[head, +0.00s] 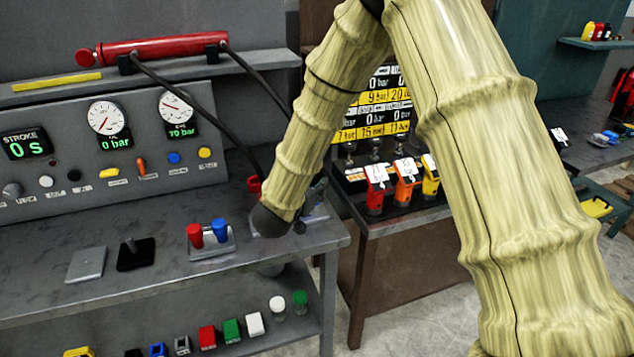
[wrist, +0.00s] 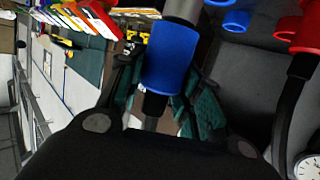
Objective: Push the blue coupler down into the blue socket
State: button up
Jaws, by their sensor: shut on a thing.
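The blue coupler (wrist: 172,58) is a blue sleeve in the wrist view, with a black hose end below it and a grey metal cylinder at its upper end. My gripper (wrist: 165,95) is shut on the coupler, its dark fingers with teal pads on either side. I cannot tell whether the metal part is the coupler's nose or the socket, nor how deep any fit is. In the head view my sleeved arm hides the coupler and most of the gripper over the bench's right end. The blue socket cannot be told for sure.
A red coupler (wrist: 305,40) on a black hose is close by in the wrist view. A small stand on the bench (head: 95,295) holds a red cap (head: 195,235) and a blue cap (head: 219,230). The gauge panel (head: 70,150) stands behind. Tools (head: 402,185) stand to the right.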

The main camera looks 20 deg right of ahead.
jog(key=shift+s+a+f+n+y, duration=0.15)
jog(key=shift+f+n+y, duration=0.1)
jog(key=shift+f, duration=0.35)
jog(key=shift+w+a+f+n+y, duration=0.1)
jog(key=shift+f+n+y, duration=0.15)
jog(key=shift+f, duration=0.3)
jog(key=s+a+f+n+t+y, duration=0.3)
jog(key=s+f+n+y, duration=0.4)
jog(key=s+f, duration=0.4)
jog(key=shift+s+a+f+y, duration=0.25)
jog(key=shift+a+f+y, duration=0.1)
jog(key=shift+a+y, duration=0.3)
jog(key=shift+d, duration=0.2)
